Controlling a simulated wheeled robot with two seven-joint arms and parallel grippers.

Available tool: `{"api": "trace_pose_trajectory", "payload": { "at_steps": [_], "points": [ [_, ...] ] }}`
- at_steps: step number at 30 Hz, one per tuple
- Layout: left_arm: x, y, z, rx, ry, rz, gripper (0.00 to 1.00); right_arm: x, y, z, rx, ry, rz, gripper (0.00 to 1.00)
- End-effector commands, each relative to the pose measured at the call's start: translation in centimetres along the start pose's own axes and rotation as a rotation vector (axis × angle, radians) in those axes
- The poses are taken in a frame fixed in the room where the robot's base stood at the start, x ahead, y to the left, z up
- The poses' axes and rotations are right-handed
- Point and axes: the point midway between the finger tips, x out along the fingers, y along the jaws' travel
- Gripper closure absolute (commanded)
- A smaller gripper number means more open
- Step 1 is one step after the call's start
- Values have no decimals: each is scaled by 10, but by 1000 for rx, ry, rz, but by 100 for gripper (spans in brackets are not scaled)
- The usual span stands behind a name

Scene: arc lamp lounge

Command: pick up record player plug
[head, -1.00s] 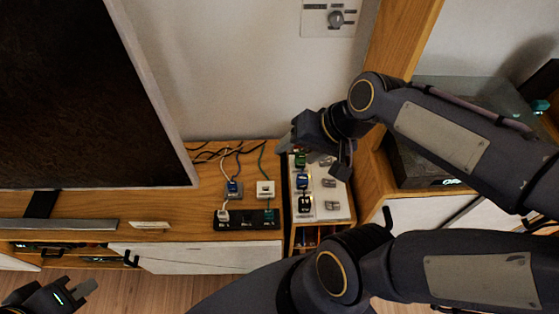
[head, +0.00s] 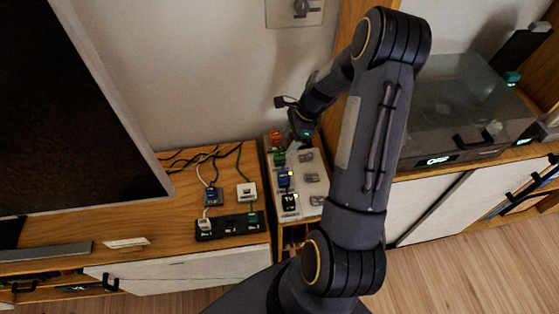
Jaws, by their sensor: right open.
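My right gripper (head: 292,116) is open at the back end of a white board (head: 312,157) with grey switches. A red plug-like piece (head: 275,139) sits just below the gripper on that board's left side. Below it in a row are green (head: 279,158), blue (head: 285,180) and black (head: 290,202) pieces. Their labels are too small to read, so I cannot tell which is the record player plug. The gripper seems apart from the red piece; the wrist partly hides the board's back. The record player (head: 450,115), with a clear lid, stands at the right. My left gripper is out of view.
A black power strip (head: 232,236) holds a white and a green plug. A large dark screen (head: 70,110) stands left. A wooden upright (head: 354,30) rises behind my right arm.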

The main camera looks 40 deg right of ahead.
Motion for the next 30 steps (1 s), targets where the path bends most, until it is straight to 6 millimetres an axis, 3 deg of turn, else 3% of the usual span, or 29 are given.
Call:
{"api": "trace_pose_trajectory", "payload": {
  "at_steps": [18, 26, 30],
  "points": [
    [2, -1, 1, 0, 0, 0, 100, 76, 1, -1, 16, 1, 5, 42],
    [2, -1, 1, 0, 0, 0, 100, 80, 1, 0, 15, 0, 3, 42],
    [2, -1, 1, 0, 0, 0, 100, 80, 1, 0, 15, 1, 3, 56]
  ]
}}
